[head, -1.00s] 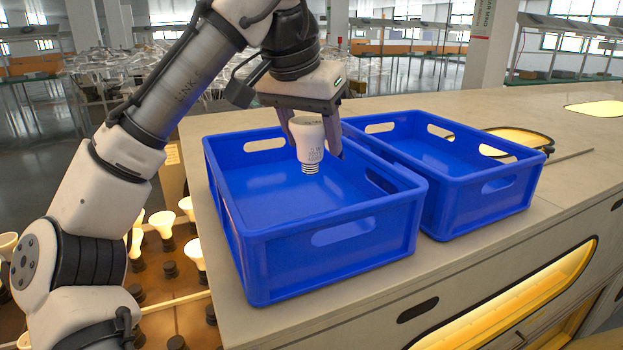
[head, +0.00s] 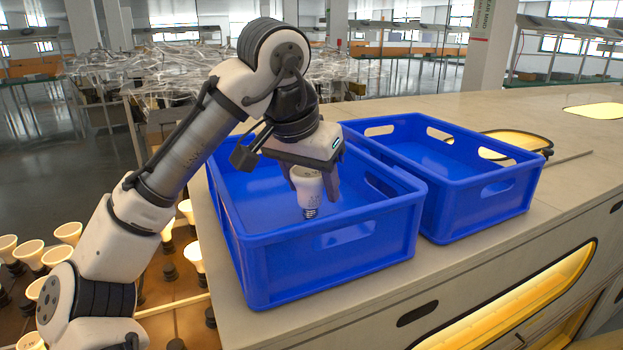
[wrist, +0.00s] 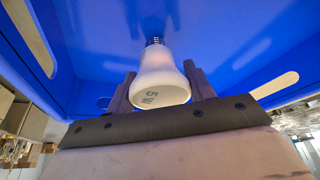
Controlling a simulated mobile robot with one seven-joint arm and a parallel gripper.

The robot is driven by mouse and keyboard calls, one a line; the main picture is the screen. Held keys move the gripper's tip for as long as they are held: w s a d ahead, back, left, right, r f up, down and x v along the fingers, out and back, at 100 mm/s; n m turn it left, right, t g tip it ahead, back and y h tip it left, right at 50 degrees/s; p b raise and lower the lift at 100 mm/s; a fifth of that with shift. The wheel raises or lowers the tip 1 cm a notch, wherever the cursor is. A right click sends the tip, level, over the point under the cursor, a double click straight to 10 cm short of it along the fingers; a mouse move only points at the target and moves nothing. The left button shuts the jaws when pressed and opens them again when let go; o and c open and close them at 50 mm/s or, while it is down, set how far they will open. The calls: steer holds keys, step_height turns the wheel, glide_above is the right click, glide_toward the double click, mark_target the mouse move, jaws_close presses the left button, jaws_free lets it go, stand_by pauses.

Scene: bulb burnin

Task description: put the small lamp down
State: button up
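The small lamp (head: 308,190) is a white bulb with a silver screw base. It hangs base-down inside the left blue crate (head: 330,240), below the level of the rim. My gripper (head: 315,182) is shut on the lamp, with a finger on each side of its white body. The wrist view shows the lamp (wrist: 160,80) between both fingers of my gripper (wrist: 160,88), its wide end towards the camera. The screw base is close to the blue crate floor (wrist: 220,30); I cannot tell whether it touches.
A second, empty blue crate (head: 440,160) stands just to the right of the first. Both stand on a beige counter (head: 560,150). Lit bulbs (head: 68,232) stand in sockets on a lower surface at the left. The left crate shows no other lamp.

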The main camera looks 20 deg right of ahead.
steer(key=o, duration=0.5)
steer(key=shift+c, duration=0.2)
steer(key=v, duration=1.2)
steer(key=shift+r, duration=0.25)
steer(key=shift+w+d, duration=0.1)
